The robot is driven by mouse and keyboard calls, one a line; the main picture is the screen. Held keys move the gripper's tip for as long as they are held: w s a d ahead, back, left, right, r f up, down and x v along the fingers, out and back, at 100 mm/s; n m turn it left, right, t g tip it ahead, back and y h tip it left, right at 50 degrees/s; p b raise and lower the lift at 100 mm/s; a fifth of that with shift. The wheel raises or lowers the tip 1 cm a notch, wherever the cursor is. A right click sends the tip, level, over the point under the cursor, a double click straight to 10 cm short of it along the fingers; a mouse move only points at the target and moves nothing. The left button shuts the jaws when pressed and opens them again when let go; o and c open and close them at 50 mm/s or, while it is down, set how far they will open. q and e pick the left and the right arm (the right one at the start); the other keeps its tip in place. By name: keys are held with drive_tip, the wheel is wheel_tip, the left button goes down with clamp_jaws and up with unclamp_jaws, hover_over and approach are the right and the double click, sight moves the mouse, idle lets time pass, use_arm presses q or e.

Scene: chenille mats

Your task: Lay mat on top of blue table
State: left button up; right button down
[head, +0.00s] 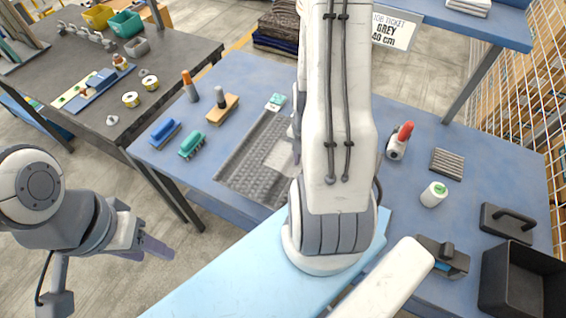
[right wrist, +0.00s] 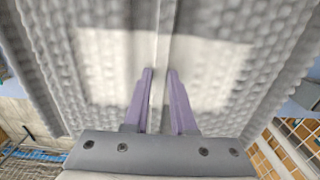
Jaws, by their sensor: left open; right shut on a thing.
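The grey, bumpy mat (head: 242,170) shows in the head view over the left part of the blue table (head: 420,220), partly hidden by my right arm. It has a paler patch near its middle. In the right wrist view the mat (right wrist: 225,30) fills most of the picture. My right gripper (right wrist: 159,72) is shut on it at a narrow fold between the fingers. In the head view that gripper is mostly behind the arm. I cannot tell how much of the mat touches the table. My left gripper (head: 155,247) is open and empty, left of the table above the floor.
A red-topped bottle (head: 399,141), a white roll (head: 434,194) and a black bin (head: 522,281) stand on the right. A dark workbench (head: 75,75) is at far left.

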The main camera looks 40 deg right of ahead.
sight(282, 149)
drive_tip(key=shift+w+f+b, duration=0.35)
drive_tip(key=shift+f+b, duration=0.2)
drive_tip(key=shift+b, duration=0.15)
drive_tip(key=w+f+b, duration=0.1)
drive_tip(key=w, duration=0.2)
drive_tip(key=w+f+b, duration=0.1)
drive_tip(key=w+f, duration=0.1)
drive_tip(key=w, duration=0.1)
drive_tip(key=w+d+f+b, duration=0.1)
drive_tip(key=w+f, duration=0.1)
drive_tip(key=w, duration=0.1)
drive_tip(key=shift+w+b, duration=0.1)
drive_tip(key=shift+b, duration=0.25)
wheel_tip(282, 149, down, 4)
drive_tip(key=b, duration=0.3)
drive_tip(key=shift+d+b, duration=0.1)
drive_tip(key=shift+b, duration=0.25)
use_arm(q)
wheel_tip(282, 149, down, 10)
use_arm(e)
drive_tip(key=shift+r, duration=0.15)
drive_tip(key=shift+f, duration=0.2)
drive_tip(key=c, duration=0.7)
unclamp_jaws()
drive_tip(key=shift+c, duration=0.2)
